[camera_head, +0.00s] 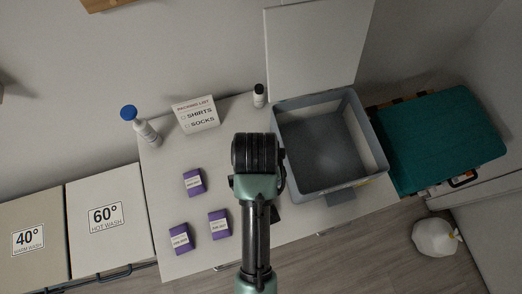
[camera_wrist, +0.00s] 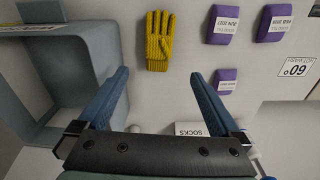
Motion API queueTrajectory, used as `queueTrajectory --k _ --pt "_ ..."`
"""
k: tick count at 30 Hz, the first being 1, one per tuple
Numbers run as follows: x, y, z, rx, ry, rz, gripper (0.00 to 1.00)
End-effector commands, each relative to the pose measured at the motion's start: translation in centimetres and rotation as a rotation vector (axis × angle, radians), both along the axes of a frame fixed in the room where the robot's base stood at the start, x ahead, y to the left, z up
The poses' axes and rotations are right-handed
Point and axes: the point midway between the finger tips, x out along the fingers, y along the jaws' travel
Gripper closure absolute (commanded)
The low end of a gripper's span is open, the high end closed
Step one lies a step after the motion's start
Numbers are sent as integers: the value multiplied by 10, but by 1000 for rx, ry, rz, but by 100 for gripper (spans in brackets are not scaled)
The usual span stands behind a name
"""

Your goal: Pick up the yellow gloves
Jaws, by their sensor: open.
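The yellow gloves (camera_wrist: 161,42) show in the wrist view as a single knitted glove shape, lying flat on the pale table with the fingers toward the top of the picture. In the head view they do not show; my arm covers part of the table there. My gripper (camera_wrist: 160,76) is open, with its two blue fingers wide apart and nothing between them. The gloves appear just beyond the fingertips, roughly centred between them. My fingers are apart from the gloves; how high they are above the table I cannot tell.
An open grey box (camera_head: 329,190) stands right of my arm, its lid (camera_head: 315,45) raised. Several purple packets (camera_head: 193,182) lie left. A packing-list sign (camera_head: 196,114), a blue-capped bottle (camera_head: 142,126) and a small bottle (camera_head: 259,95) stand at the back. Hampers (camera_head: 108,222) stand left.

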Motion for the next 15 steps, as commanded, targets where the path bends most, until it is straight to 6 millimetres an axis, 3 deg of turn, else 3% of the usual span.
queueTrajectory --k 2,5,15 --pt "-9 1 5 2 34 2 0" --pt "-13 1 -4 2 51 4 0" --pt "-13 1 -63 2 51 5 0"
